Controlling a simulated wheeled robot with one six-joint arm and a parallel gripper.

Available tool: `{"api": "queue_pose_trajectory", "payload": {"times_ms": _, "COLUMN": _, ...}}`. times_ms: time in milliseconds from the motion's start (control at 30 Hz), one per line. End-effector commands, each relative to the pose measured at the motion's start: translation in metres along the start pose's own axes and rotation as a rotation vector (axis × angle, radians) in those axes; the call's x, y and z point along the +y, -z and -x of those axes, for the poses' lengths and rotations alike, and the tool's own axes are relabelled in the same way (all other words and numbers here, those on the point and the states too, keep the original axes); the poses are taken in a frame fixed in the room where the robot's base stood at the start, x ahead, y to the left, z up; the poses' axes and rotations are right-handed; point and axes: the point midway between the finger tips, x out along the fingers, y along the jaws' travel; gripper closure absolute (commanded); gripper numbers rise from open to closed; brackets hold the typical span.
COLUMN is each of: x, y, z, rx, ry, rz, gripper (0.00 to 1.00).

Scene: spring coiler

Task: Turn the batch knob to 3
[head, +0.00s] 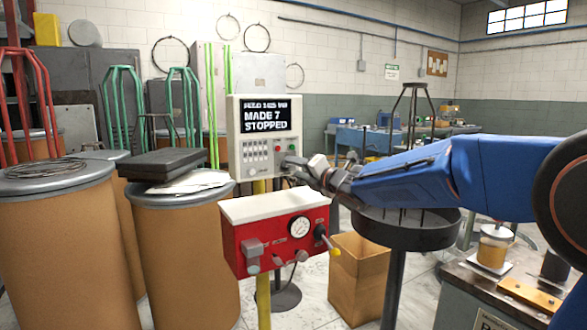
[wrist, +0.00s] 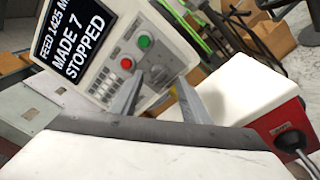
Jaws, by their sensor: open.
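A cream control panel (head: 264,136) stands on a yellow post, and its screen (head: 266,115) reads "MADE 7" and "STOPPED". The panel has a keypad, a red button (wrist: 126,63) and a green button (wrist: 144,41). A grey round knob (wrist: 158,75) sits low on the panel beside the buttons; its label and setting are too small to read. My gripper (head: 292,162) is open at the panel's lower right. In the wrist view its two grey fingers (wrist: 158,96) point toward the panel, with the knob beyond and between them. I cannot tell whether they touch it.
A red box (head: 278,237) with a white top, gauge and levers sits just below the panel and my gripper. A dark round tray (head: 405,240) on a stand is under my arm. Fibre drums (head: 185,250) crowd the left. A cardboard box (head: 358,280) stands below.

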Motion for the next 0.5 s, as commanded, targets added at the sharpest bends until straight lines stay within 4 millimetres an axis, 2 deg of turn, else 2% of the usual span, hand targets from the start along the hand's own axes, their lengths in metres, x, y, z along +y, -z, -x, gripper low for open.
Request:
{"api": "queue_pose_trajectory", "payload": {"times_ms": 200, "x": 0.0, "y": 0.0, "z": -0.018, "rx": 0.0, "ry": -0.001, "rz": 0.0, "gripper": 0.58}}
{"api": "queue_pose_trajectory", "payload": {"times_ms": 500, "x": 0.0, "y": 0.0, "z": -0.021, "rx": 0.0, "ry": 0.0, "rz": 0.0, "gripper": 0.58}}
